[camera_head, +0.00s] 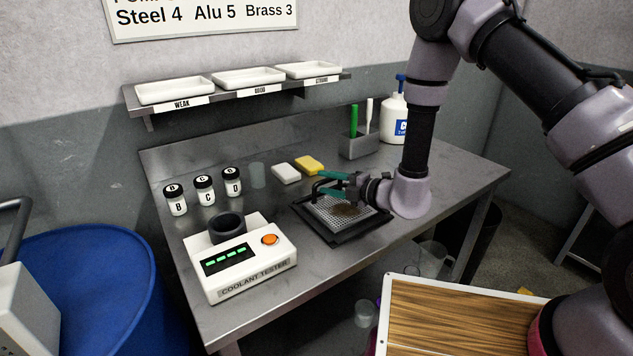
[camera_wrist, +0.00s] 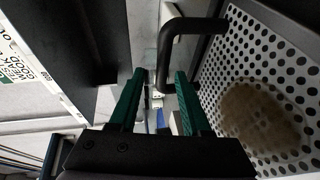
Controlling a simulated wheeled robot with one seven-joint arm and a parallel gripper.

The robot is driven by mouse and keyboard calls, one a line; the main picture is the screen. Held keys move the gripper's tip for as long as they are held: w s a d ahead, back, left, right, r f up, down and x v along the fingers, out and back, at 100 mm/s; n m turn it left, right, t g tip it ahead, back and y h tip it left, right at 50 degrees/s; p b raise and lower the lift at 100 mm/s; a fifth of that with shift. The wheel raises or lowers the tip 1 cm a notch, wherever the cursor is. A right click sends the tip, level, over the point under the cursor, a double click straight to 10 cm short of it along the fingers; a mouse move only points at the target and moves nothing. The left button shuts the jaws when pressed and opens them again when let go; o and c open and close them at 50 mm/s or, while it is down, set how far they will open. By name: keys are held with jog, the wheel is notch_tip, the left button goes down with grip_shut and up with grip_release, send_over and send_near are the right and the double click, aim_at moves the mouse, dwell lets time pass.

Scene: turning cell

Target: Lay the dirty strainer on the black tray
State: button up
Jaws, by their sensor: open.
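The dirty strainer (camera_head: 333,212) is a perforated pale metal plate with a dark frame, a black handle and a brown stain. It lies flat over the black tray (camera_head: 337,239), whose dark edge shows around it; exact contact is hard to tell. In the wrist view the strainer (camera_wrist: 225,85) fills the right side, and its bent handle (camera_wrist: 192,26) reaches between my fingers. My gripper (camera_head: 325,183) has teal fingers, parted, at the handle above the strainer's far left part. In the wrist view my gripper (camera_wrist: 162,75) is open, with the handle's end between the fingertips.
A coolant tester (camera_head: 238,262) stands at the front left of the steel table. Several lidded bottles (camera_head: 204,190), a white block (camera_head: 286,174), a yellow sponge (camera_head: 309,164) and a brush holder (camera_head: 357,146) stand behind. The table right of the tray is mostly clear.

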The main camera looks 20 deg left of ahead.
jog(key=r, duration=0.1)
send_over(348, 211)
jog(key=shift+r, duration=0.15)
jog(key=s+d+r+n+g, duration=0.2)
jog(key=r+n+g, duration=0.1)
jog(key=r+n, duration=0.4)
jog(key=s+d+r+n+g, duration=0.2)
jog(key=s+r+n, duration=0.1)
jog(key=r+n, duration=0.4)
jog(key=s+d+r+n+g, duration=0.25)
jog(key=r+n, duration=0.25)
jog(key=r, duration=0.4)
jog(key=s+d+r+n+t+h, duration=0.2)
jog(key=d+n, duration=0.4)
jog(key=d, duration=0.3)
jog(key=s+d+r+n+t+h, duration=0.2)
jog(key=d+r+n+h, duration=0.4)
jog(key=d, duration=0.4)
jog(key=s+d+r+n+t+h, duration=0.2)
jog(key=d+r+n+t+h, duration=0.2)
jog(key=d, duration=0.5)
jog(key=shift+s+d+r+n+t+h, duration=0.3)
jog(key=shift+s+d+r+n+t, duration=0.1)
jog(key=shift+n, duration=0.8)
